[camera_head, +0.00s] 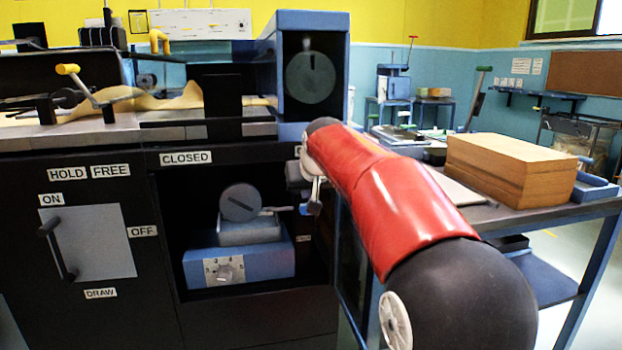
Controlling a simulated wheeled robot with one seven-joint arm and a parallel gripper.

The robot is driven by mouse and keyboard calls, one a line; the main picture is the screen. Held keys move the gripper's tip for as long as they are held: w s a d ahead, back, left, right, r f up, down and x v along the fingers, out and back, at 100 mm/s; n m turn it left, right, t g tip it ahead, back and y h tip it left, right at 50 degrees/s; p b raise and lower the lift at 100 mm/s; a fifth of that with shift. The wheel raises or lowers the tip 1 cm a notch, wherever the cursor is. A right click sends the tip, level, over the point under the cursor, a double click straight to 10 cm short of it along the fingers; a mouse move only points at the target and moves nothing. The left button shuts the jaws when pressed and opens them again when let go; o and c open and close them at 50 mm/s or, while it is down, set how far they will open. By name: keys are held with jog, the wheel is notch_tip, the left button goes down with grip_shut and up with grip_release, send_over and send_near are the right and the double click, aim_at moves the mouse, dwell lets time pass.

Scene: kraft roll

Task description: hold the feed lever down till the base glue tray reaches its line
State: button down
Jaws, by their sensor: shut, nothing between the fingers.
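My gripper (312,202) is at the front of the dark machine, right of the open bay, at the end of my red and black arm. It is small here and partly hidden by the arm, and I see nothing held in it. No lever is labelled as the feed lever; a yellow-knobbed crank lever (82,84) is at the upper left, well apart from my gripper. In the bay, a pale grey tray-like block (250,232) sits on a blue box with a numbered dial (225,272). Whether this is the base glue tray, I cannot tell; no fill line or glue level shows.
A black handle (56,250) stands on a grey ON/OFF plate at the left. A blue housing with a round grey disc (311,77) rises above the bay. At the right, a bench holds a brown stack (510,165) and a green-handled lever (478,95).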

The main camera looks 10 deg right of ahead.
jog(key=shift+s+f, duration=0.1)
jog(key=shift+f, duration=1.25)
jog(key=shift+f+b, duration=0.15)
jog(key=shift+b, duration=0.25)
jog(key=shift+s+f+t+b, duration=0.15)
jog(key=shift+t+b, duration=0.15)
jog(key=shift+b, duration=0.5)
jog(key=shift+f+b, duration=0.1)
jog(key=shift+b, duration=0.25)
jog(key=f+t+b, duration=0.1)
jog(key=b, duration=0.2)
jog(key=f+t+b, duration=0.1)
jog(key=b, duration=0.3)
jog(key=shift+s+f, duration=0.35)
jog(key=shift+s, duration=0.05)
